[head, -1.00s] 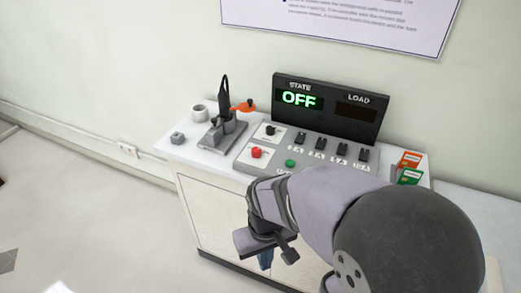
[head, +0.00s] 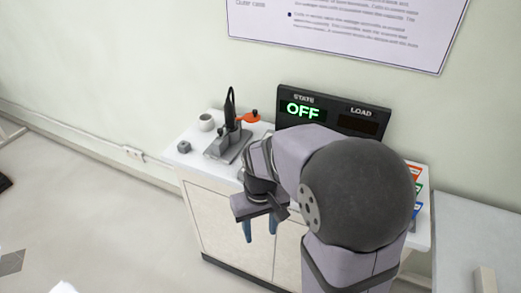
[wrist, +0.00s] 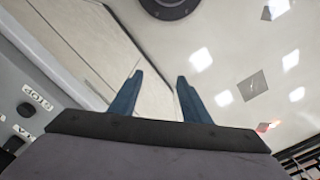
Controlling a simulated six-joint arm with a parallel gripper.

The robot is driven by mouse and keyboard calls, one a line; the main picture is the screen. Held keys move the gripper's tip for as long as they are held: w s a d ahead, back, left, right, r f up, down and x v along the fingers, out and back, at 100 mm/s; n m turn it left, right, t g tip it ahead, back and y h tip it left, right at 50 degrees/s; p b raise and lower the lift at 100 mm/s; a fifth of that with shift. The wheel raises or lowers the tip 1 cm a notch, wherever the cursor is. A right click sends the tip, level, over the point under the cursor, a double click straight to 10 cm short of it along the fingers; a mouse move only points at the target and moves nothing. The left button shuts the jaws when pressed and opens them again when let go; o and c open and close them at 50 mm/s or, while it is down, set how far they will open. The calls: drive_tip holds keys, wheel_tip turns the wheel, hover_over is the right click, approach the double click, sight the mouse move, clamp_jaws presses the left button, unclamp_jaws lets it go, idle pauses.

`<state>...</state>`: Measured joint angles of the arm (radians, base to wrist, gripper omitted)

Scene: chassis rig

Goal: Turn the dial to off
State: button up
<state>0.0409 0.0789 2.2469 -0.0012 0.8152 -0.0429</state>
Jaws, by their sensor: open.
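The control console (head: 333,97) stands on the white cabinet, and its STATE display (head: 304,110) reads OFF in green. My arm hides the console's dial and switches in the head view. In the wrist view, part of a grey panel (wrist: 24,75) with a black round knob (wrist: 25,110) and a white label shows at the left edge; I cannot tell whether this knob is the dial. My gripper (head: 260,229) is open and empty, in front of the cabinet below its top. Its two blue fingers also show apart in the wrist view (wrist: 160,76).
A grey stand with a black upright and orange lever (head: 229,145) is left of the console. A white cup (head: 206,122) and a small grey block (head: 184,147) lie further left. Coloured cards (head: 416,190) are at the right.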

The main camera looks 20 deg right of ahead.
drive_tip(key=w+d+r+p, duration=0.2)
drive_tip(key=w+r+p, duration=0.1)
drive_tip(key=w, duration=0.4)
drive_tip(key=w+d+r+p, duration=0.3)
drive_tip(key=w+r+p, duration=0.1)
drive_tip(key=w, duration=0.3)
drive_tip(key=w+d+r+p, duration=0.3)
drive_tip(key=w+p, duration=0.1)
drive_tip(key=w, duration=0.3)
drive_tip(key=shift+w+r, duration=0.25)
drive_tip(key=shift+w+d+p, duration=0.35)
drive_tip(key=shift+w+p, duration=0.05)
drive_tip(key=shift+p, duration=0.05)
drive_tip(key=shift+f+p, duration=1.4)
drive_tip(key=shift+f, duration=2.25)
drive_tip(key=shift+c, duration=0.3)
drive_tip(key=c, duration=1)
